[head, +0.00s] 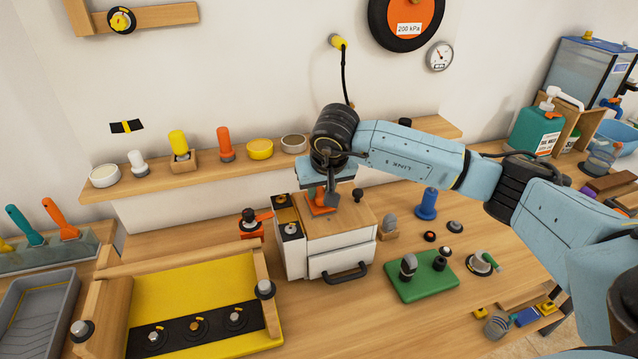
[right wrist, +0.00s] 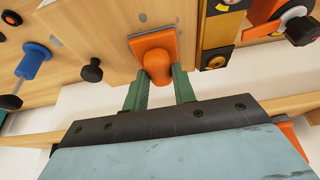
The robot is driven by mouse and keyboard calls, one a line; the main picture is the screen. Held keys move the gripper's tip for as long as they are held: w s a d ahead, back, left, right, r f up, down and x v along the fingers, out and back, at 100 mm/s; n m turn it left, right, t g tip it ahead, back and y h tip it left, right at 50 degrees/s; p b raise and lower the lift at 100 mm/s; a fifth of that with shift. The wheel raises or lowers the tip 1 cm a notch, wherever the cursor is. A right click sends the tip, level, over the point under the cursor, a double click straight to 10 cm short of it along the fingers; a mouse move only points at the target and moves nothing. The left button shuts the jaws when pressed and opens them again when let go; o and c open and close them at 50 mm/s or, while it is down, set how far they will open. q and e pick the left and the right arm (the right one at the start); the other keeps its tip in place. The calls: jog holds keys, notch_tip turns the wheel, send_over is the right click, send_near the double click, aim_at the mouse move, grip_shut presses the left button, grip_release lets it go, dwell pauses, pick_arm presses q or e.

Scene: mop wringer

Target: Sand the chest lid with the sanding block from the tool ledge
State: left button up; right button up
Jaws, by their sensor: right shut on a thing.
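The chest (head: 339,259) is a white box with a wooden lid (head: 350,217) and a black front handle. The sanding block (head: 318,209) is orange with a rounded grip and sits on the lid's left part, apparently touching it. My right gripper (head: 323,192) is shut on its grip from above. In the right wrist view, the green fingers of this gripper (right wrist: 159,88) stand either side of the orange block (right wrist: 156,52). The lid (right wrist: 105,28) there shows a few small grey round spots. My left gripper is out of view.
A black knob (head: 357,195) stands at the lid's back right. The tool ledge (head: 240,169) behind holds several pucks and handled tools. A yellow tray (head: 190,290) lies left, a green board (head: 421,288) with knobs right. Bare table lies in front of the chest.

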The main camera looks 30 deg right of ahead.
jog(key=shift+s+a, duration=0.2)
jog(key=shift+s, duration=0.7)
jog(key=shift+s+a, duration=0.25)
jog(key=shift+s, duration=0.65)
jog(key=shift+s+a, duration=0.2)
jog(key=shift+s, duration=0.7)
jog(key=shift+p, duration=0.3)
notch_tip(320, 180, up, 7)
jog(key=p, duration=0.3)
